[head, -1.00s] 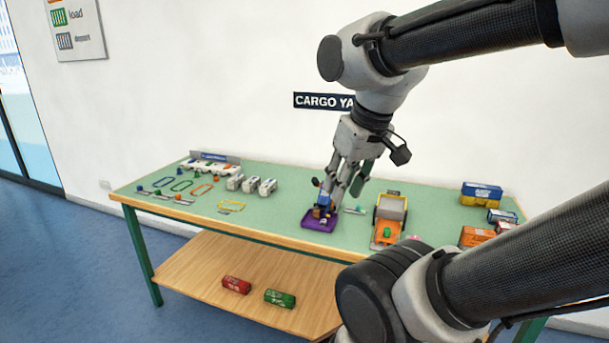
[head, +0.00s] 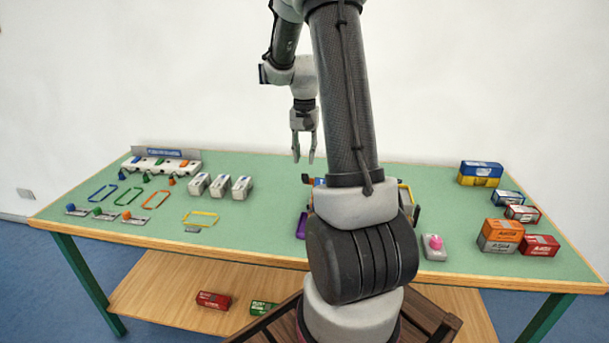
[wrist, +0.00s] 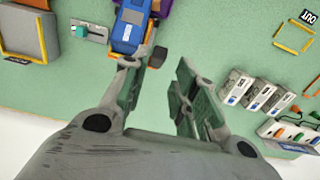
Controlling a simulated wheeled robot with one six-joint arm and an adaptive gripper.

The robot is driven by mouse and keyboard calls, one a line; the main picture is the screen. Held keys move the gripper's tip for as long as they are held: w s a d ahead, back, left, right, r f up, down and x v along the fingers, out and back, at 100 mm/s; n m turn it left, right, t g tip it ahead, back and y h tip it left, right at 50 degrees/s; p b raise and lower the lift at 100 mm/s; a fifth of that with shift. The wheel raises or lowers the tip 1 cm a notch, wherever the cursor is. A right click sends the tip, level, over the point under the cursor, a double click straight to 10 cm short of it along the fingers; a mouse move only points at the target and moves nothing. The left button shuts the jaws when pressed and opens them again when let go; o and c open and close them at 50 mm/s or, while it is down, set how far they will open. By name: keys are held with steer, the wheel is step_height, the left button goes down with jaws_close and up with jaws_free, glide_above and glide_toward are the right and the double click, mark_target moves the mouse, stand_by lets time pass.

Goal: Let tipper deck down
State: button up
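My gripper (head: 304,148) is raised above the back part of the table, fingers pointing down, open and empty. In the wrist view its fingers (wrist: 162,90) are apart with only green tabletop between them.
A pink button on a pale box (head: 434,246) is right of my arm. Cargo boxes (head: 500,235) stand at the table's right. White blocks (head: 220,186), coloured loops (head: 129,196) and small levers (head: 105,214) fill the left.

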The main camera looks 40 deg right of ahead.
mark_target(305, 174)
step_height(305, 174, down, 8)
steer(key=shift+r, duration=0.2)
steer(key=shift+c, duration=0.2)
jaws_close()
